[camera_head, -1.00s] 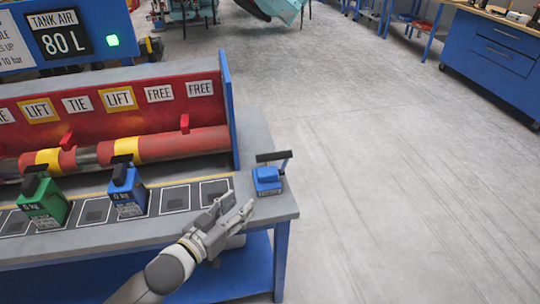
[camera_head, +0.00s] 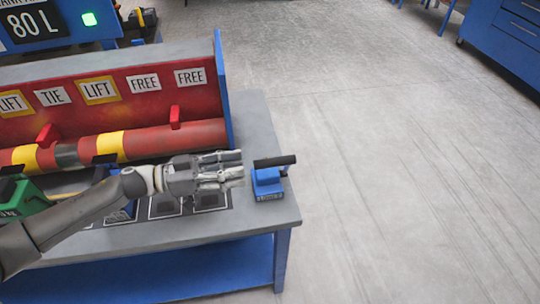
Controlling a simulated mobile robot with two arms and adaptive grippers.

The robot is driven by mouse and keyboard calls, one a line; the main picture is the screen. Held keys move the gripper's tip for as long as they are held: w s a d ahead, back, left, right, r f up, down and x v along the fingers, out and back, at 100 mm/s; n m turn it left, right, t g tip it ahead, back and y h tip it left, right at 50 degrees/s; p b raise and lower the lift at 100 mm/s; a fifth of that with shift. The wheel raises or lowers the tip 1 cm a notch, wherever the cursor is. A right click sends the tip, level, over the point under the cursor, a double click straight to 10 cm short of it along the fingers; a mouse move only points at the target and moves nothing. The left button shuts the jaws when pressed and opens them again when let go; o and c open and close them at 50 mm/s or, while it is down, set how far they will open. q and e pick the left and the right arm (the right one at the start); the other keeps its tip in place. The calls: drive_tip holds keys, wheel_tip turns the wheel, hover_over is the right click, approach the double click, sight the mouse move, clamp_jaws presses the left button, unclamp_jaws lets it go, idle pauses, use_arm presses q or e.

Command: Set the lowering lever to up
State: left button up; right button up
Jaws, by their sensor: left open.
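The lever unit (camera_head: 268,184) is a small blue block at the right end of the grey bench top. Its dark handle bar (camera_head: 275,161) lies across the top, close to level. No label on it can be read, so I cannot tell which setting it is at. My left gripper (camera_head: 241,168) is open just left of the handle, with its fingers pointing right toward it. I see a small gap between the fingertips and the handle. My right gripper is not in view.
A red panel (camera_head: 150,123) with LIFT, TIE and FREE labels stands behind, ending in a blue upright plate (camera_head: 223,95). A red and yellow roller (camera_head: 175,140) runs along it. A green block (camera_head: 22,203) sits at left; my arm partly hides a blue one. Floor to the right is clear.

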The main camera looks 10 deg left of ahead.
sight(255, 162)
use_arm(q)
drive_tip(key=p+x, duration=0.1)
drive_tip(key=x, duration=0.4)
drive_tip(key=shift+w+d+r, duration=0.15)
drive_tip(key=x, duration=0.3)
drive_tip(key=shift+p, duration=0.35)
drive_tip(key=shift+d, duration=0.25)
drive_tip(key=shift+w+f, duration=0.1)
drive_tip(key=shift+f, duration=0.15)
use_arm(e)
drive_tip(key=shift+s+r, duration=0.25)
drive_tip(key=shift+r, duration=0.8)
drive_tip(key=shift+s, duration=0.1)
use_arm(q)
drive_tip(key=shift+c, duration=1.7)
clamp_jaws()
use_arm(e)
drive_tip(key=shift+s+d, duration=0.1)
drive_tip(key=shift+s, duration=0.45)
